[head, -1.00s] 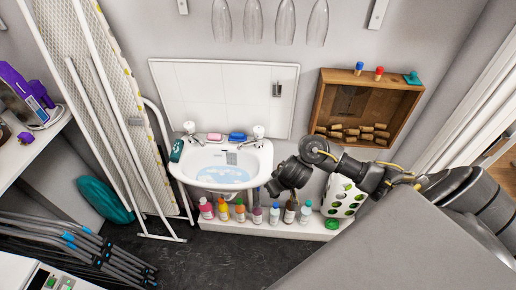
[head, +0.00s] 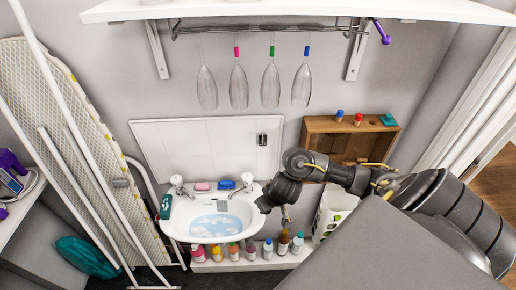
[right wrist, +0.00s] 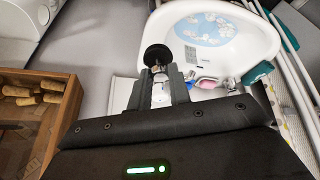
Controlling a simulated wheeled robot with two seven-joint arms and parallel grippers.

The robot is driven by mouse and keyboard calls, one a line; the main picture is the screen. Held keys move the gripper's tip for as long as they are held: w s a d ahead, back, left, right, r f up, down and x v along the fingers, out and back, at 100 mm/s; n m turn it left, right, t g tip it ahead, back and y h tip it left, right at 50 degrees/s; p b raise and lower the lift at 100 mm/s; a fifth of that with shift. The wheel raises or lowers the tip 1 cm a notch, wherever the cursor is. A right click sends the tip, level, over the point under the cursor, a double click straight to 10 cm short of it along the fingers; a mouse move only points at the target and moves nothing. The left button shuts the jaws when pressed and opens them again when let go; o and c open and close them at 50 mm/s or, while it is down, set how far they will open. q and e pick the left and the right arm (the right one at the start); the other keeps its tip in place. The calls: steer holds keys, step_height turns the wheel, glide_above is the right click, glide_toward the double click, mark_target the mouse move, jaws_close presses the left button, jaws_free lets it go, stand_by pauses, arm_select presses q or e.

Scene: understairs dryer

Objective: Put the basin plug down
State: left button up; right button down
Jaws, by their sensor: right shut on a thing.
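The basin plug (right wrist: 157,56), a black round disc, is held at the fingertips of my right gripper (right wrist: 160,76) in the right wrist view. The gripper is shut on it. The white basin (head: 176,232) is on the back wall in the head view, with pale blue patterned water (head: 215,227) in it. It also shows in the right wrist view (right wrist: 262,55), beyond the plug. In the head view, my right gripper is at the basin's right edge, and the plug cannot be made out. My left gripper is not in view.
A pink soap (head: 202,186) and a blue soap (head: 226,185) lie on the basin's back ledge between taps. Several bottles (head: 250,249) stand on a low ledge below. Glasses (head: 238,85) hang above. A wooden box (head: 322,140) is at right, an ironing board (head: 75,130) at left.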

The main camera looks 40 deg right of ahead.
steer(key=w+d+f+b, duration=0.1)
steer(key=w+f+b, duration=0.1)
steer(key=w+d+f+b, duration=0.1)
steer(key=w+f+b, duration=0.1)
steer(key=w+f, duration=0.1)
steer(key=w+d+f+b, duration=0.1)
steer(key=w+f+b, duration=0.1)
steer(key=w, duration=0.1)
steer(key=shift+w+d+f, duration=0.2)
steer(key=shift+d, duration=0.05)
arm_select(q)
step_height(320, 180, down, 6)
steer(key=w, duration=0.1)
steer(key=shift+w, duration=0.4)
arm_select(e)
steer(key=shift+w+d+f, duration=0.1)
steer(key=shift+w+d, duration=0.1)
steer(key=b+x, duration=0.3)
steer(key=shift+s+f, duration=0.25)
steer(key=shift+f, duration=0.05)
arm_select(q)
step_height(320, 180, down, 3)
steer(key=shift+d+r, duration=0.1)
arm_select(e)
steer(key=shift+d+f, duration=0.1)
steer(key=shift+f, duration=0.2)
steer(key=shift+f, duration=0.15)
steer(key=c, duration=1.3)
jaws_free()
